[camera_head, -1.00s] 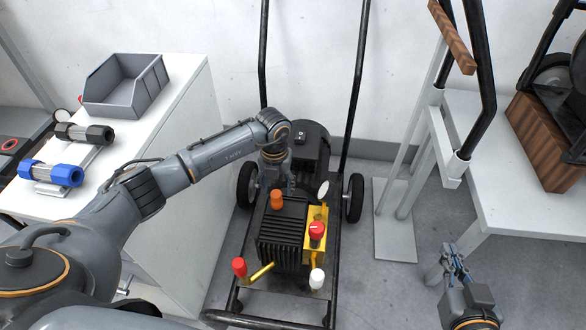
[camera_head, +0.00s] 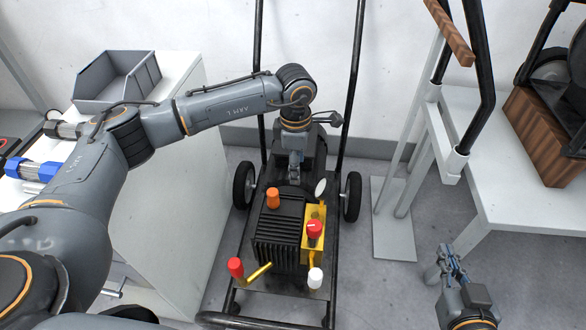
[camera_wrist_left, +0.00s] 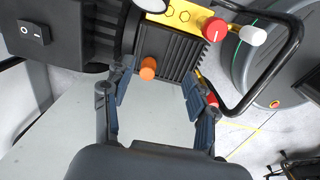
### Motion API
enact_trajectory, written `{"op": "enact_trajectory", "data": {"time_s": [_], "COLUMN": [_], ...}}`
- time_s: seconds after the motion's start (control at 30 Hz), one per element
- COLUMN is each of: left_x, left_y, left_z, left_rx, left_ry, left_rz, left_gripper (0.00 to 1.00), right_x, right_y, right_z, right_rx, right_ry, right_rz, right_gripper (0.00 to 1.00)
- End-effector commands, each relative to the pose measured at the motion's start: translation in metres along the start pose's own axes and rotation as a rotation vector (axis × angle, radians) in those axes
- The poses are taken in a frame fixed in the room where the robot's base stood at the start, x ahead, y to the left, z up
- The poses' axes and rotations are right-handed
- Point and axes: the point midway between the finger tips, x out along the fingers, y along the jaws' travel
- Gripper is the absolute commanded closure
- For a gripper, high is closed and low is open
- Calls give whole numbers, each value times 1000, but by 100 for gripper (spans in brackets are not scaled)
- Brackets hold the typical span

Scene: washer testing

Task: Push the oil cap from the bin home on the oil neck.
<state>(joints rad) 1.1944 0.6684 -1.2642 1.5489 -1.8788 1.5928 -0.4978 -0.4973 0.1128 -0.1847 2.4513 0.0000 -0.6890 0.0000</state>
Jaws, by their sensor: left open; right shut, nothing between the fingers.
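The orange oil cap (camera_head: 272,197) stands upright on top of the black finned pump block (camera_head: 278,228). The oil neck under it is hidden, so I cannot tell how far down the cap sits. My left gripper (camera_head: 294,178) is behind and slightly right of the cap, apart from it. In the left wrist view the open fingers (camera_wrist_left: 157,75) are empty, with the cap (camera_wrist_left: 148,68) showing between and beyond them. My right gripper (camera_head: 453,251) is shut and empty at the lower right, far from the pump. The grey bin (camera_head: 118,88) stands on the left white cabinet; no cap shows in it.
The washer has a red knob (camera_head: 314,229) on its yellow block, a white cap (camera_head: 316,276), a red cap (camera_head: 235,267) and a tall black handle. A white table (camera_head: 520,200) stands at right.

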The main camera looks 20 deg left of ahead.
Motion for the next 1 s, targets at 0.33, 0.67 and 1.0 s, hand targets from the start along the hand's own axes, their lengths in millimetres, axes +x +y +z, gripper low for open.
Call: {"op": "enact_trajectory", "data": {"time_s": [0.33,0.67,1.0], "left_x": [-25,-41,-47], "left_y": [-18,-41,-54], "left_z": [4,2,-1], "left_rx": [530,996,1208], "left_ry": [7,11,9], "left_rz": [2,-13,-25], "left_gripper": [43,43,43], "right_x": [2,4,6], "right_y": [0,0,0], "right_z": [7,13,17], "right_rx": [0,0,0], "right_ry": [0,0,0], "right_rz": [0,0,0], "right_gripper": [100,100,100]}}
